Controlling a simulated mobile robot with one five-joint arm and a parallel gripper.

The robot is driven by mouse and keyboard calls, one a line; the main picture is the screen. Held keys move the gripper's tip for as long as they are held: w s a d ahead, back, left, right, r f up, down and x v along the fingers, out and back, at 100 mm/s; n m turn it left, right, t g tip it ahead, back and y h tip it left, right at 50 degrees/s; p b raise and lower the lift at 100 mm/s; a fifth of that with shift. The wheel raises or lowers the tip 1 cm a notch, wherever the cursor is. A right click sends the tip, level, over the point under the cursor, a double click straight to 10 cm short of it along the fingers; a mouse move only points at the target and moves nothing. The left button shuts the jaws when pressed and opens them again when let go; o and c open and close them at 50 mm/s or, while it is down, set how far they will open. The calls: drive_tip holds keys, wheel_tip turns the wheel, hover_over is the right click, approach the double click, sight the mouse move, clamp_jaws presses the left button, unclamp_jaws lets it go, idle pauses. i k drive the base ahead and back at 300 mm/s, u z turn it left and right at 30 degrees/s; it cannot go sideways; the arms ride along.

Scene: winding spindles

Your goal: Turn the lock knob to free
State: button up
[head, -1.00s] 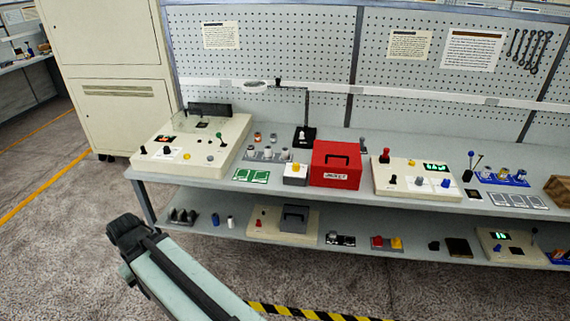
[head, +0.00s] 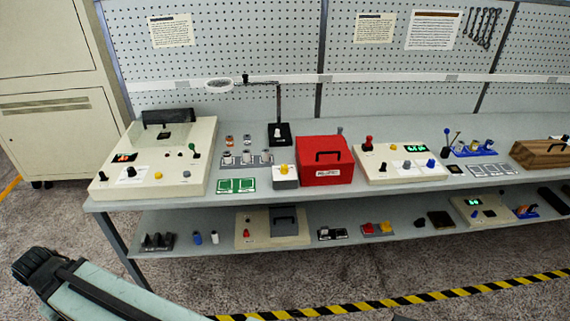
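The cream winding machine (head: 160,165) stands at the left end of the bench, with a clear cover at its back. A small black knob (head: 131,171) sits on a white label on its front, beside a lit orange display (head: 123,157). A second cream machine (head: 400,168) stands right of the red box and has a red-topped lever, a green display and several knobs. I cannot tell which knob is the lock knob, or its setting. Part of my arm (head: 95,297) shows at lower left with a dark end. No gripper fingers show, and nothing touches either machine.
A red box (head: 325,168), a yellow-topped block (head: 285,175) and a black stand (head: 279,134) stand between the machines. A wooden box (head: 540,153) is at right. The lower shelf (head: 200,258) holds small parts. Striped floor tape (head: 400,301) runs before the bench.

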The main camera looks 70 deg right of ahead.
sight(284, 170)
drive_tip(key=z, duration=0.35)
drive_tip(key=i, duration=0.75)
drive_tip(key=z, duration=0.5)
drive_tip(key=k, duration=0.55)
drive_tip(key=u, duration=0.75)
drive_tip(key=k, duration=0.1)
drive_tip(key=z, duration=0.9)
drive_tip(key=i, duration=0.65)
drive_tip(key=u, duration=0.05)
